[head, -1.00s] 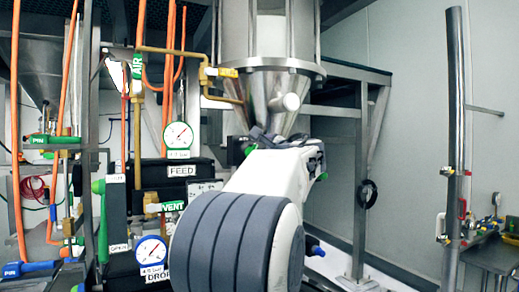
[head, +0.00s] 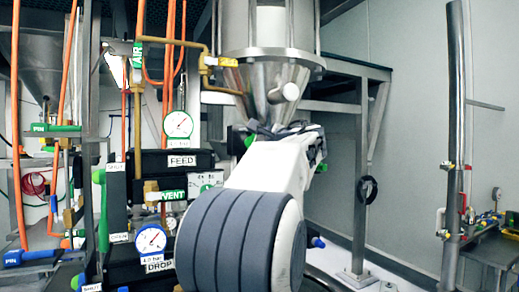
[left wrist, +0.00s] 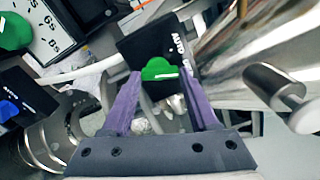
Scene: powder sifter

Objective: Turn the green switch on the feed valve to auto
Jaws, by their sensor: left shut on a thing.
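The green switch (left wrist: 160,70) shows in the left wrist view on a black box (left wrist: 140,42) with a white "AUTO" label beside it. The label's far end and most of the switch's lower side are hidden. My left gripper (left wrist: 162,78) has its two purple fingers on either side of the switch, shut on it. In the head view my left gripper (head: 262,132) is at the steel cone under the hopper, with its fingers largely hidden by my own white and grey wrist. The switch cannot be made out clearly there. My right gripper is not in view.
The steel hopper cone (head: 272,92) and its stub are close to the gripper. Orange hoses (head: 168,60) run behind. A steel post (head: 455,130) stands right, with free space before it.

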